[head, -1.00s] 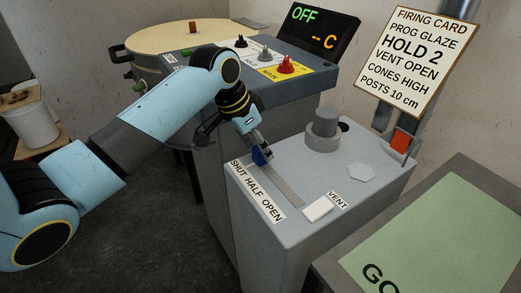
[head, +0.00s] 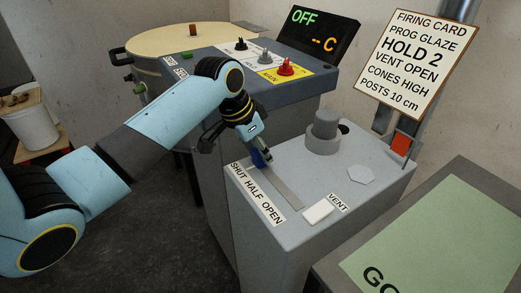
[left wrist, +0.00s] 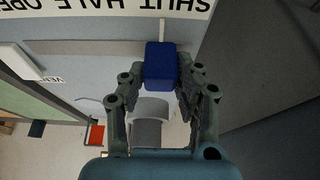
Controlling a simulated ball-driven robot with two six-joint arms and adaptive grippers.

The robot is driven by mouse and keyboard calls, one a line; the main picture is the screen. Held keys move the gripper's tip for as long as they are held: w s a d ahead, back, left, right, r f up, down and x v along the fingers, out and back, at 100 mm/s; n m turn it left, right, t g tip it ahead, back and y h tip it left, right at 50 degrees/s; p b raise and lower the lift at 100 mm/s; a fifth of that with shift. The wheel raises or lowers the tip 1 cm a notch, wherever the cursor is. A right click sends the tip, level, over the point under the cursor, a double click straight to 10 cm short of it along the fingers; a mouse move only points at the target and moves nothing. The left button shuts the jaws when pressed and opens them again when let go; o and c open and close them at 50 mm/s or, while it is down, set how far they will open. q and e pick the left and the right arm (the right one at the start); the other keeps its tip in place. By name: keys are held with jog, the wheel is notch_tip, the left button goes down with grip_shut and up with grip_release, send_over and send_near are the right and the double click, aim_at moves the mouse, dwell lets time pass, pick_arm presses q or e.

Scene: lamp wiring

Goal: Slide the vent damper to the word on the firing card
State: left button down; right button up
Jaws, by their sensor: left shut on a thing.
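The vent damper's blue knob (head: 258,158) stands at the far end of the slot (head: 283,190) on the grey box, beside the word SHUT. The label strip (head: 257,193) reads SHUT, HALF, OPEN from far to near. The firing card (head: 408,64) on the right reads VENT OPEN. My left gripper (head: 262,149) is shut on the blue knob from above and partly hides it. The left wrist view shows the knob (left wrist: 161,66) between the fingertips, with the label strip (left wrist: 110,8) upside down at the top. My right gripper is not in view.
A round grey stub (head: 323,133), a hexagonal plate (head: 361,175) and a white block (head: 318,211) by the VENT label (head: 338,203) sit on the box. The control panel (head: 268,65) stands behind. A green panel (head: 440,235) lies at the right.

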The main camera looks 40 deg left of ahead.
pick_arm(q)
jog(key=s+d+p, duration=0.1)
jog(key=d+p, duration=0.1)
jog(key=d, duration=0.2)
jog(key=s+d+p, duration=0.2)
jog(key=d+p, duration=0.1)
jog(key=d, duration=0.1)
jog(key=s+d+p, duration=0.2)
jog(key=d+p, duration=0.1)
jog(key=d, duration=0.1)
jog(key=shift+s+d+r, duration=0.15)
jog(key=shift+d, duration=0.25)
jog(key=shift+s+d, duration=0.1)
jog(key=shift+d, duration=0.15)
jog(key=shift+f, duration=0.2)
jog(key=c, duration=1)
grip_release()
jog(key=shift+s+d, duration=0.1)
jog(key=shift+o, duration=0.2)
